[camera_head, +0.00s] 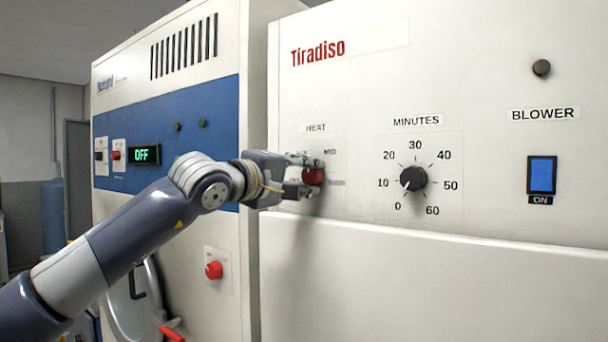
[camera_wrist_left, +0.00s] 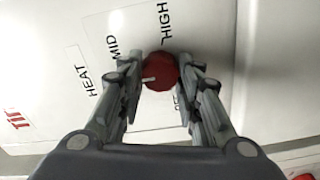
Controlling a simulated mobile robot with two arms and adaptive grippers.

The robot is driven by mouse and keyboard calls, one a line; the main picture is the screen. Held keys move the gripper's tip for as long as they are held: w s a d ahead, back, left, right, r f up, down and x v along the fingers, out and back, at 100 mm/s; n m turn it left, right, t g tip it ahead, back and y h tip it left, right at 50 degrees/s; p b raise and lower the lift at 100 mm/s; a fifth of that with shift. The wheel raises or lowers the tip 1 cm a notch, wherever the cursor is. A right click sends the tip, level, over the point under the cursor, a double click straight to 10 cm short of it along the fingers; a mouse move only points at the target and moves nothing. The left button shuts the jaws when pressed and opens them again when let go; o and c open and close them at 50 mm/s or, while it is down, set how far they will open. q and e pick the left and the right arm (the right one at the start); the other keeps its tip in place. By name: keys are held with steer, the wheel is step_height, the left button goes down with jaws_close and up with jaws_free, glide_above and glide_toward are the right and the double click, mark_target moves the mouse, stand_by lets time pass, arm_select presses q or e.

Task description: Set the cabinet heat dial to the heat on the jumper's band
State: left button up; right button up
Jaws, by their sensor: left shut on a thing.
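The heat dial is a red knob (camera_head: 313,176) under the HEAT label on the Tiradiso cabinet (camera_head: 375,90). My left gripper (camera_head: 305,176) is shut on it, a finger on either side. In the left wrist view, the red knob (camera_wrist_left: 160,72) sits between the fingertips (camera_wrist_left: 160,80). Its white mark points to the lower left of that picture, on the HEAT label's side. MID (camera_wrist_left: 113,47) and HIGH (camera_wrist_left: 166,22) are readable beside it; a third label is partly hidden by a finger. The jumper and its band are not in view, nor is my right gripper.
To the right are a black minutes dial (camera_head: 413,178), pointing between 0 and 10, and a blue blower switch (camera_head: 541,175) above an ON label. The neighbouring blue-panelled machine (camera_head: 220,130) shows OFF and has a red button (camera_head: 213,270) below.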

arm_select(q)
steer(key=m, duration=0.3)
steer(key=shift+m+p, duration=0.75)
steer(key=shift+m, duration=1.25)
steer(key=shift+f, duration=0.1)
steer(key=o, duration=1.1)
steer(key=v, duration=1.2)
